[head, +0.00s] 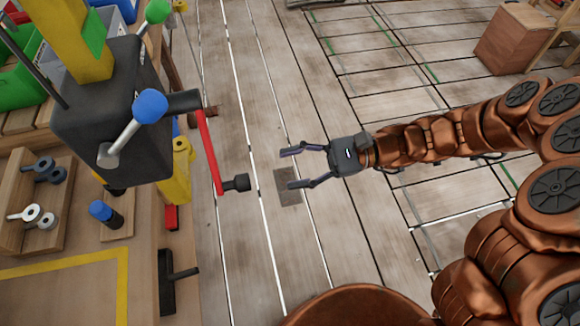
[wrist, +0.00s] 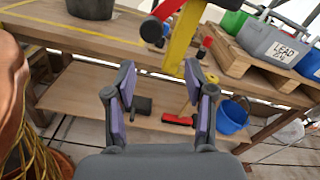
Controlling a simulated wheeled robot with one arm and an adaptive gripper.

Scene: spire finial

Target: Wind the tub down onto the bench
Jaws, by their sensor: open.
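A dark winch box (head: 110,110) is fixed to a yellow post (head: 70,35) in the head view. Its crank has a red arm (head: 209,150) ending in a black grip (head: 237,183). My gripper (head: 288,168) is open and empty, to the right of the grip and apart from it. The open fingers also show in the wrist view (wrist: 163,95). A dark tub (wrist: 90,8) is cut off at the top of the wrist view, by the yellow-taped area of the bench (wrist: 65,45). I cannot tell whether it touches the bench.
Blue (head: 150,105) and green (head: 157,11) knobs stick out from the winch. Small metal parts (head: 38,215) sit in a wooden tray on the bench. A grey bin (wrist: 272,42) and blue bucket (wrist: 232,117) show in the wrist view. The floor around my gripper is clear.

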